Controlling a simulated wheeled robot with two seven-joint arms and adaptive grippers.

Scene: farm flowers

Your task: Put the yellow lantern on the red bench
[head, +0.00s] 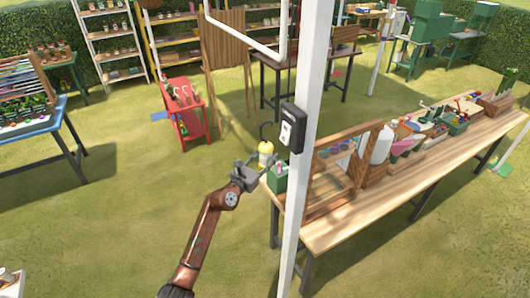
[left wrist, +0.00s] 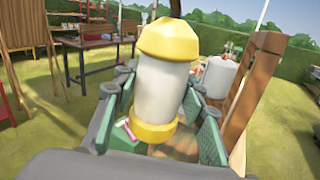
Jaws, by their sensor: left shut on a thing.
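The yellow lantern (head: 266,149) has a yellow cap and base with a pale body. My left gripper (head: 250,173) is shut on it, at the near left end of the long wooden table. In the left wrist view the lantern (left wrist: 163,85) stands nearly upright between the green finger pads. I cannot tell whether its base is clear of the table. The red bench (head: 183,108) stands on the grass, left of and farther away than the lantern, with small items on it. My right gripper is not in view.
A white post (head: 305,190) with a dark box stands right of my left gripper. The wooden table (head: 350,222) holds a green box (head: 277,179), a wooden frame (head: 328,190) and a white bottle (head: 377,143). Open grass lies between the lantern and the red bench.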

